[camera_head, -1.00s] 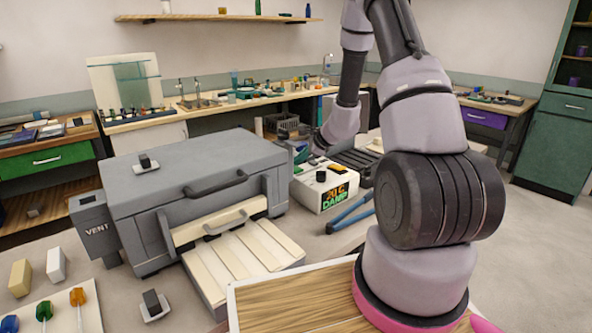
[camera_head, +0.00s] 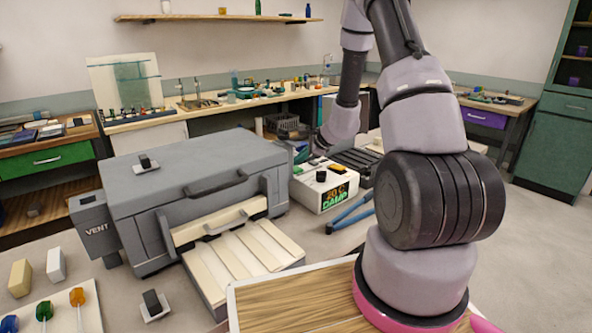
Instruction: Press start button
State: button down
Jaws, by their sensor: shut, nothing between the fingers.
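A white control box (camera_head: 308,197) stands right of the grey kiln-like oven. Its front display (camera_head: 334,197) has a line that looks like 20 C, with a word below it that looks like RAMP. On its top are a black knob or button (camera_head: 321,176) and a yellow-orange button (camera_head: 337,169). I cannot tell which control is the start button.
The grey oven (camera_head: 190,180) with handles and a cream slatted front shelf (camera_head: 240,262) stands close left of the box. Blue-handled tongs (camera_head: 350,217) lie in front of it. A dark ribbed tray (camera_head: 356,160) lies behind it. Glass pieces (camera_head: 77,297) are at the front left.

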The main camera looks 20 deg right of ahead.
aim_at(299, 169)
jog(key=shift+f, duration=0.15)
jog(key=shift+f, duration=0.25)
jog(key=shift+f, duration=0.5)
dwell(0.8)
jog(key=shift+r, duration=0.9)
jog(key=shift+r, duration=0.1)
jog(key=shift+r, duration=2.45)
